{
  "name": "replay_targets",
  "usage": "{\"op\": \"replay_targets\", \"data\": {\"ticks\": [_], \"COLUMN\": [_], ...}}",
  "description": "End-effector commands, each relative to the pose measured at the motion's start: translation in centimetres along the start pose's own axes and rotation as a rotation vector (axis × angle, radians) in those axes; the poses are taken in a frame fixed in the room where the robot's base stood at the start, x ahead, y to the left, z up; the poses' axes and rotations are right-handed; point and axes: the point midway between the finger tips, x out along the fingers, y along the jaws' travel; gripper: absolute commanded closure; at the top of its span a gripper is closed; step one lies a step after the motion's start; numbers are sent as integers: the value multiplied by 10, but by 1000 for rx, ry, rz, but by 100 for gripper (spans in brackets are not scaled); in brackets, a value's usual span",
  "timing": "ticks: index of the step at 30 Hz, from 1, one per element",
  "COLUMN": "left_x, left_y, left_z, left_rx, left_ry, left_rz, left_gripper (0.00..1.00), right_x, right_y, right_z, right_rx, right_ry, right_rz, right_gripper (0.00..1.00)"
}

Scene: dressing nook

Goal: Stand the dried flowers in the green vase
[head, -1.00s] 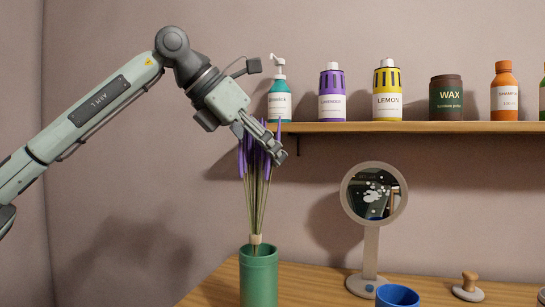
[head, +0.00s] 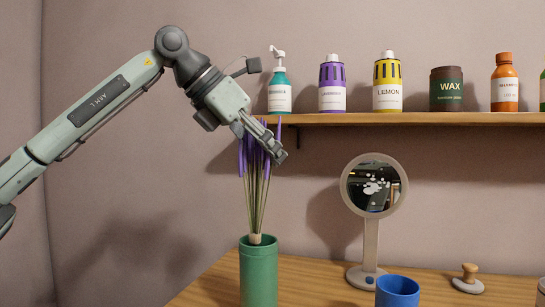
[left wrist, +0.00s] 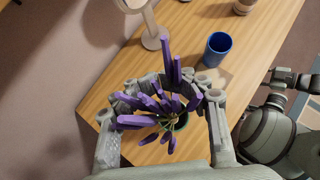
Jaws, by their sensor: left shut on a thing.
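The dried flowers (head: 261,190) are a bundle of purple heads on thin stems with a pale tie low down. My left gripper (head: 270,142) is shut on them just below the heads and holds them nearly upright. The green vase (head: 258,275) stands on the table directly below. The tie is at the vase's rim, and the stem ends below it are hidden, seemingly inside the mouth. In the left wrist view the purple heads (left wrist: 160,108) fill the space between the fingers (left wrist: 165,98), with a bit of the vase (left wrist: 182,121) behind them.
A round mirror (head: 370,250) on a stand, a blue cup (head: 397,291) and a wooden-knobbed item (head: 468,280) stand right of the vase on the wooden table (head: 320,280). A shelf (head: 400,119) with several bottles and a wax jar is behind and above.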

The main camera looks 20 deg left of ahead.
Motion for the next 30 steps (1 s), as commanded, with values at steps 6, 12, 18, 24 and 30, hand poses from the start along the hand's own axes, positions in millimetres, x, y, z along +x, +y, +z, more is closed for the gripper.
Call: {"op": "replay_targets", "data": {"ticks": [6, 12, 18, 24, 30], "left_x": [0, 0, 0, 0, -11], "left_y": [0, 0, 0, 0, 0], "left_z": [0, 0, 0, 0, 12], "left_rx": [0, 0, 0, 0, 1], "left_ry": [0, 0, -1, 0, -3], "left_rz": [0, 0, 0, 0, 0], "left_gripper": [100, 45, 29, 29, 29], "right_x": [0, 0, 0, 0, 0], "right_y": [0, 0, 0, 0, 0], "right_z": [-1, -1, -1, 0, 0], "right_rx": [0, 0, 1, 0, 0], "right_ry": [3, 2, 2, 2, 1], "right_rz": [-1, -1, -1, -1, -1], "right_gripper": [60, 60, 60, 60, 60]}}
